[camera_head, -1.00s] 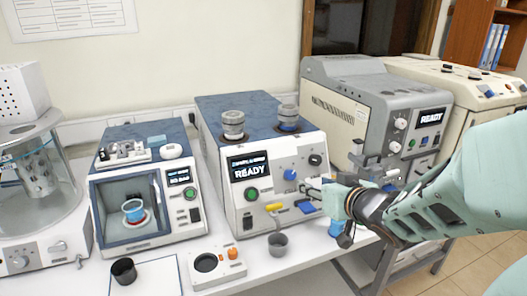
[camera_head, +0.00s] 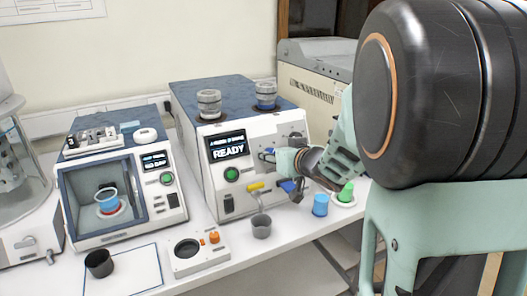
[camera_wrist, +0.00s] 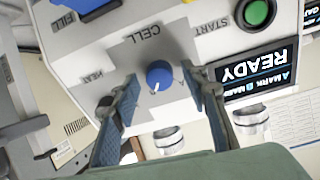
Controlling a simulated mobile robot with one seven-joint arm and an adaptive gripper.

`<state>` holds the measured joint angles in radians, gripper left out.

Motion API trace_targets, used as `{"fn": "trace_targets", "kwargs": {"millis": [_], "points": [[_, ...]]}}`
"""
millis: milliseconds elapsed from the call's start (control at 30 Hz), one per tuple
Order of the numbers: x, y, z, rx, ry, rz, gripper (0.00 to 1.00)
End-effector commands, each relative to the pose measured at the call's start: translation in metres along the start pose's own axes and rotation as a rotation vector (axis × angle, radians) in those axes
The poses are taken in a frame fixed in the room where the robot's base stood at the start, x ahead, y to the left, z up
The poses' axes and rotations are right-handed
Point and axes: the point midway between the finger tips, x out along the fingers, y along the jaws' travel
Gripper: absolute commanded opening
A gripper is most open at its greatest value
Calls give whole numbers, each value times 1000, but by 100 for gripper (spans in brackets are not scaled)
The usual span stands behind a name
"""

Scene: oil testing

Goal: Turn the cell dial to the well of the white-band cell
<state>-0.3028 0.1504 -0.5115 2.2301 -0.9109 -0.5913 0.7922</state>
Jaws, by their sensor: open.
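The blue cell dial (camera_wrist: 159,74), under the word CELL, is on the front panel of the white tester (camera_head: 228,172). Its white mark points down and slightly left in the upside-down wrist view. My gripper (camera_wrist: 160,80) is open, with one finger on each side of the dial and gaps to it. In the head view my gripper (camera_head: 276,160) is at the panel and largely hides the dial.
The screen (camera_head: 228,147) reads READY. A green start button (camera_head: 232,174), yellow lever (camera_head: 255,187) and grey cup (camera_head: 261,226) are left of or below my gripper. A blue cup (camera_head: 320,205) and green item (camera_head: 346,192) stand to the right.

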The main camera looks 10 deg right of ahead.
Motion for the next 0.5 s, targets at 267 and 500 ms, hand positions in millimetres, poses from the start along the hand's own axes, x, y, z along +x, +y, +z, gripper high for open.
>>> {"fn": "trace_targets", "kwargs": {"millis": [267,500], "points": [[1,0,0,0,0,0,40],[1,0,0,0,0,0,14]]}}
